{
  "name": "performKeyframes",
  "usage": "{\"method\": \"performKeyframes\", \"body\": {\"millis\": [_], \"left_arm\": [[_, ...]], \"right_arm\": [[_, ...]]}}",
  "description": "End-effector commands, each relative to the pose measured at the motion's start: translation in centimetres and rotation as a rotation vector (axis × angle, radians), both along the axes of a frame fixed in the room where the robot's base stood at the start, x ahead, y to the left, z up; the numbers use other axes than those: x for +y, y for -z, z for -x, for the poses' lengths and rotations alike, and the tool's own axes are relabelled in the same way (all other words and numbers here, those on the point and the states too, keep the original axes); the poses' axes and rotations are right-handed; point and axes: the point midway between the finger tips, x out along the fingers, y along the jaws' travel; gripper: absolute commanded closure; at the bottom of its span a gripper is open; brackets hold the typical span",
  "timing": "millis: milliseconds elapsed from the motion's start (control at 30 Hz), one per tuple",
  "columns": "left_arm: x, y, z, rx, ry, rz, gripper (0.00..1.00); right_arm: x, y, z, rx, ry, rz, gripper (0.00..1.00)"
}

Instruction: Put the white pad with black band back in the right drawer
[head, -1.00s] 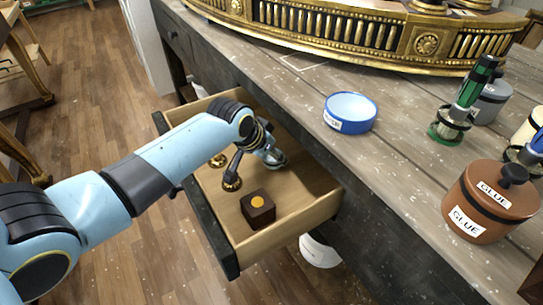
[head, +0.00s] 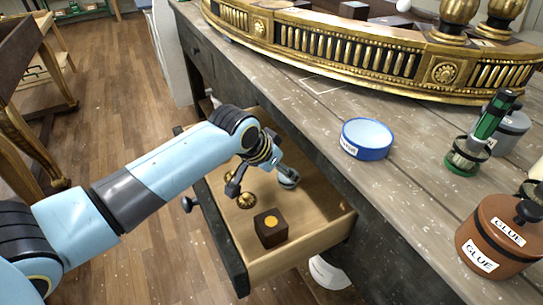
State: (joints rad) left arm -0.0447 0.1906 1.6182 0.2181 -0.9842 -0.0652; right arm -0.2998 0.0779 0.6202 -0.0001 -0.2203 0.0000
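The right drawer (head: 244,268) is pulled out below the worktop. A small rounded whitish-grey thing with a dark band, which looks like the white pad (head: 288,179), is inside the drawer toward its worktop side. My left gripper (head: 257,180) reaches down over the drawer with its fingers spread apart. One finger is right beside the pad and partly covers it; I cannot tell whether they touch. The other, dark finger is near a brass knob-like piece. My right gripper is out of view.
A dark cube with an orange dot (head: 271,228) and brass pieces (head: 246,199) lie in the drawer. On the worktop are a blue round dish (head: 366,139), a brown glue pot (head: 497,236), a green-handled tool (head: 480,135) and a long gilt piece (head: 370,55).

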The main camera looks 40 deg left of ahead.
Motion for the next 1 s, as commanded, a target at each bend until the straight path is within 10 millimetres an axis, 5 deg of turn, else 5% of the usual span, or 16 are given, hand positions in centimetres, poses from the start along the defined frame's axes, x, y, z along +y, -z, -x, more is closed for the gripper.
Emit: {"method": "performKeyframes", "body": {"millis": [333,1000], "left_arm": [[0.2,-5.2,3.3,-0.001,0.001,0.001,0.28],[0.2,-5.6,3.6,0.000,0.000,0.001,0.28]], "right_arm": [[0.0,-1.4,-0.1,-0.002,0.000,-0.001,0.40],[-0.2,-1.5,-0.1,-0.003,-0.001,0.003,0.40]]}}
